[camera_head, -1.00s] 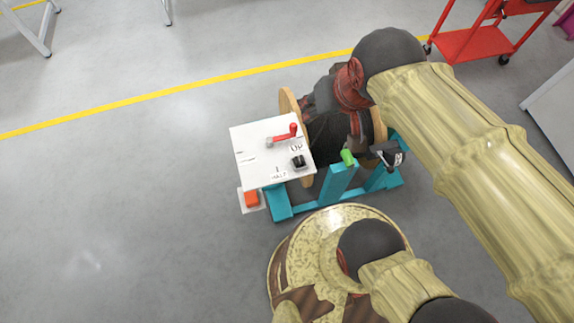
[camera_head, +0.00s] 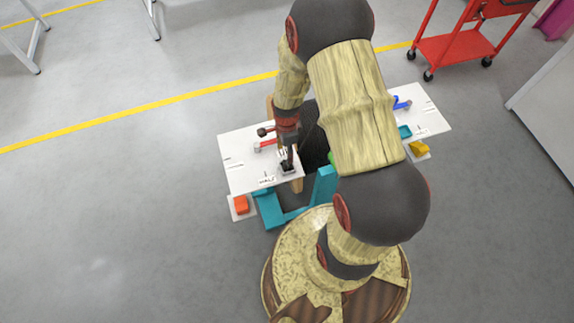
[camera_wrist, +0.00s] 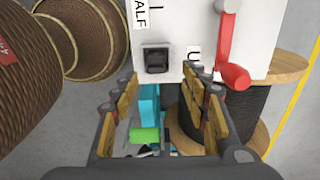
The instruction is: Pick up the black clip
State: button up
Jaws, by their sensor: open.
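The black clip (camera_wrist: 156,59) looks like a small square piece with a slot. It sits on the white panel (camera_wrist: 178,30) near its edge, beside printed labels. In the head view the clip (camera_head: 288,168) is partly covered by my gripper (camera_head: 287,157). In the wrist view my gripper (camera_wrist: 160,88) is open and empty, with its fingers either side of the picture's middle. The clip lies just beyond the fingertips, roughly centred between them. It is apart from the fingers in the wrist view; the height gap is hard to judge.
A red lever (camera_wrist: 226,50) stands close to the clip on the same panel. A green piece (camera_wrist: 145,135) and blue frame (camera_head: 325,186) lie beside the panel. Brown reels (camera_wrist: 90,35) are near. A red cart (camera_head: 462,45) stands at the upper right; floor at left is clear.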

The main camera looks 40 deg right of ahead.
aim_at(287, 165)
jog(key=f+b, duration=0.1)
jog(key=f, duration=0.1)
jog(key=f+b, duration=0.1)
jog(key=f, duration=0.2)
jog(key=f+b, duration=0.1)
jog(key=f, duration=0.1)
jog(key=shift+s+f, duration=0.15)
jog(key=shift+s, duration=0.15)
jog(key=shift+c, duration=0.2)
jog(key=c, duration=1.1)
grip_shut()
